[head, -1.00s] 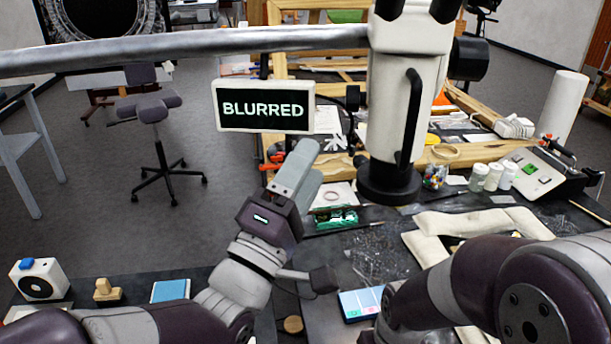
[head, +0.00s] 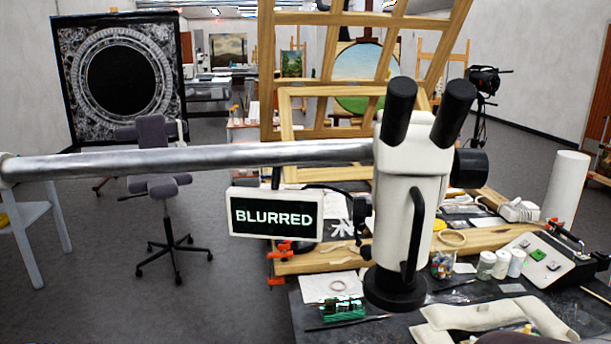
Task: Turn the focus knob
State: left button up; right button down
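The microscope (head: 392,235) has a white body with two black eyepieces at the top and a black lens ring at the bottom. It hangs on a grey metal boom over the dark bench. A large black round knob (head: 470,168) sticks out of its right side, and it looks like the focus knob. A curved black handle (head: 413,235) is on its front. A small screen (head: 275,214) left of the body reads "BLURRED". Neither of my grippers is in view, and nothing touches the knob.
The metal boom (head: 190,159) crosses from the left edge to the microscope. Wooden frames (head: 350,262) lie behind it. Small jars (head: 501,264), a tilted control box (head: 545,256) and a white roll (head: 567,187) stand to the right. Beige cushions (head: 480,317) lie in front. A stool (head: 170,220) stands left.

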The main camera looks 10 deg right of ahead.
aim_at(470, 169)
jog(key=l, duration=1.9)
jog(key=i+u, duration=0.05)
